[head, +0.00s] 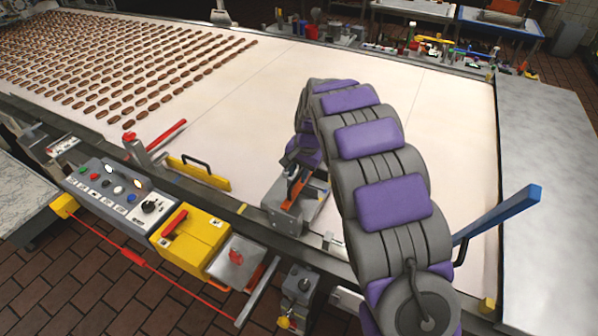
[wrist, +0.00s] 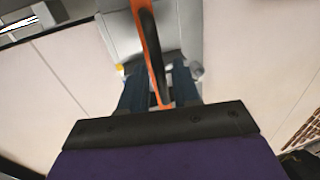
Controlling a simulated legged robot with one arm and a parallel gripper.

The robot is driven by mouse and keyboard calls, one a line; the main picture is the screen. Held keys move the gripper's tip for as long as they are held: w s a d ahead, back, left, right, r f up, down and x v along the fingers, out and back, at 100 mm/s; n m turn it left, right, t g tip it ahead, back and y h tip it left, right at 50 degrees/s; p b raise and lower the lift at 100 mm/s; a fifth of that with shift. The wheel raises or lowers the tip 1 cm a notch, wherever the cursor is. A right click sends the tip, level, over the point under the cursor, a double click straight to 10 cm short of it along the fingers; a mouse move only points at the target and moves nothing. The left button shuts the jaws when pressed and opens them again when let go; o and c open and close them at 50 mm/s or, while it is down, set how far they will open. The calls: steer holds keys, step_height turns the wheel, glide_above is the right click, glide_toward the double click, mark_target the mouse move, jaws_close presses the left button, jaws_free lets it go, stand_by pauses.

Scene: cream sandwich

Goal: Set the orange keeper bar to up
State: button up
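The orange keeper bar (head: 293,190) is mounted on a grey metal block (head: 290,215) at the near edge of the belt. It looks tilted in the head view, and part of it is hidden by my gripper. In the wrist view, the orange bar (wrist: 140,5), with a dark face, runs down the picture between my fingers. My gripper (wrist: 160,82) has its two blue-grey fingers apart, one on each side of the bar. Gaps seem to show beside the bar, but contact is hard to judge. In the head view, my gripper (head: 299,170) is just above the block.
A yellow plate with a black handle (head: 205,174) and a red lever (head: 160,135) stand left along the belt edge. A control panel (head: 115,190) and yellow box (head: 190,238) are nearer. A blue-handled lever (head: 505,210) rises at right. The belt's middle is clear.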

jaws_close()
steer(key=shift+r, duration=0.1)
stand_by(0.4)
